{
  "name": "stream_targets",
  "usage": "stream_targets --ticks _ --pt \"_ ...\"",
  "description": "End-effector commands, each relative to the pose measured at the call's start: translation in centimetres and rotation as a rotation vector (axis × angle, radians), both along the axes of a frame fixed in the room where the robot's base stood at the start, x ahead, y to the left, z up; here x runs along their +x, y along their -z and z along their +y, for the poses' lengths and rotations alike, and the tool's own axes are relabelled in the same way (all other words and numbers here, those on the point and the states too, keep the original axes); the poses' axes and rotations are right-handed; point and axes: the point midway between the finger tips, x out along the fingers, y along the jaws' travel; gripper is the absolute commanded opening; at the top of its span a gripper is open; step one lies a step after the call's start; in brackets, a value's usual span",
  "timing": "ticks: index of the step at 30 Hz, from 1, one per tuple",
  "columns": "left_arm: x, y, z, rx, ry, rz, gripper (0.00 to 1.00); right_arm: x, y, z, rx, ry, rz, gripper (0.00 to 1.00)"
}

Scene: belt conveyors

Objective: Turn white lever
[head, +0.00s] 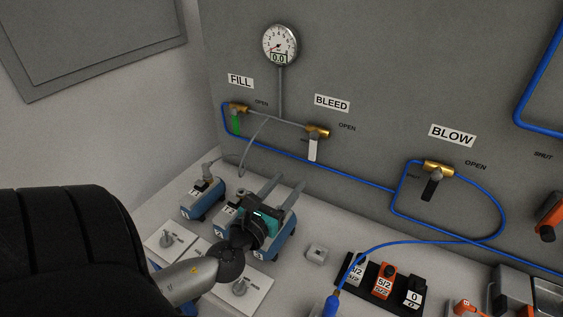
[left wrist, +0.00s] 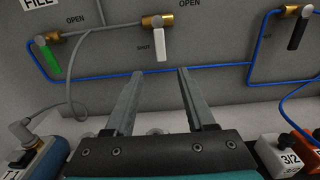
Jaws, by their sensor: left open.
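The white lever (head: 313,149) hangs straight down from a brass valve (head: 318,132) under the BLEED label on the grey panel. In the left wrist view the white lever (left wrist: 160,42) is ahead, above the gap between my fingers. My left gripper (head: 285,190) is open and empty, below and to the left of the lever in the head view. In the left wrist view its two fingers (left wrist: 156,84) are spread apart and do not touch the lever. My right gripper is not in view.
A green lever (head: 236,124) hangs under FILL at left, a black lever (head: 430,188) under BLOW at right. Blue tubing (head: 350,178) crosses the panel. A gauge (head: 280,44) is above. Blue blocks (head: 205,198) and a black tray (head: 382,290) sit on the bench.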

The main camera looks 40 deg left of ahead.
Motion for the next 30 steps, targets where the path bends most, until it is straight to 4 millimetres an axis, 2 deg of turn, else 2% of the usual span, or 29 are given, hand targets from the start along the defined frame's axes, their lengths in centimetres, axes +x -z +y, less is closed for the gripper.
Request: stream_targets --ticks 3,8,30 --pt "-1.2 0.2 -0.3 -0.001 0.0 0.002 0.55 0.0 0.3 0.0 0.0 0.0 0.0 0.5" --pt "-1.8 0.1 -0.4 0.0 0.0 0.001 0.55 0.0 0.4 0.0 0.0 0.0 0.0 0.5" --pt "-1.9 0.0 -0.5 0.0 0.0 0.001 0.55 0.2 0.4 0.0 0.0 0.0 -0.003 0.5"
